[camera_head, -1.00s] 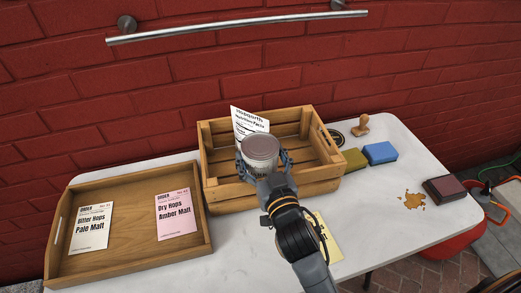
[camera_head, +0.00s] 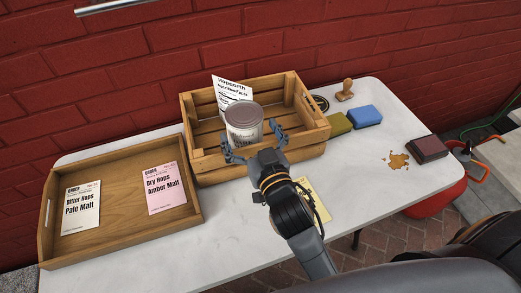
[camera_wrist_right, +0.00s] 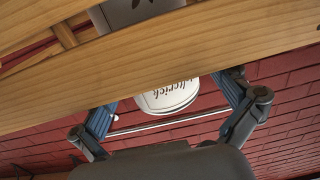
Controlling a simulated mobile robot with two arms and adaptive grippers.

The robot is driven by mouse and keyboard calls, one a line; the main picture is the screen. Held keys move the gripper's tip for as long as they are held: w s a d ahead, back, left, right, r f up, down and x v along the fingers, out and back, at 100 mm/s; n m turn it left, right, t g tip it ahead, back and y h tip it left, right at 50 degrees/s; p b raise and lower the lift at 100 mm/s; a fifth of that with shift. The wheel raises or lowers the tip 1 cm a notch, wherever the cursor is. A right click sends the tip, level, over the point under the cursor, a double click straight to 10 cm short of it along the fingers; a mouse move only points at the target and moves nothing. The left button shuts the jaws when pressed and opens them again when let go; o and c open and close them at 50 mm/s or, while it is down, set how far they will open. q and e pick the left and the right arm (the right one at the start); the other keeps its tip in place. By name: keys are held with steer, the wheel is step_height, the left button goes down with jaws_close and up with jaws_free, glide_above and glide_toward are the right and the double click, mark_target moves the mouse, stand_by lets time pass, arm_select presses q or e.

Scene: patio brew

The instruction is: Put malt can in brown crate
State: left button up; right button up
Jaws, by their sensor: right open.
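The malt can (camera_head: 243,128), pale with a grey-brown lid, stands upright inside the brown slatted crate (camera_head: 311,137), near its front wall. My right gripper (camera_head: 254,144) is open at the crate's front rim, its fingers spread to either side of the can and apart from it. In the right wrist view the white can (camera_wrist_right: 168,94) shows between the open fingers, partly hidden by a crate slat (camera_wrist_right: 150,65). The can's base is hidden in the head view. My left gripper is not in view.
A printed card (camera_head: 229,89) stands in the crate behind the can. A wooden tray (camera_head: 120,245) with two order cards sits at left. A green sponge (camera_head: 339,124), blue sponge (camera_head: 365,117), stamp (camera_head: 345,90) and ink pad (camera_head: 427,148) lie right, near a brown spill (camera_head: 397,161).

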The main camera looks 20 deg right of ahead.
steer(key=s+b, duration=0.1)
steer(key=s, duration=0.8)
steer(key=shift+s+d, duration=0.25)
steer(key=shift+d, duration=0.05)
steer(key=shift+r, duration=0.1)
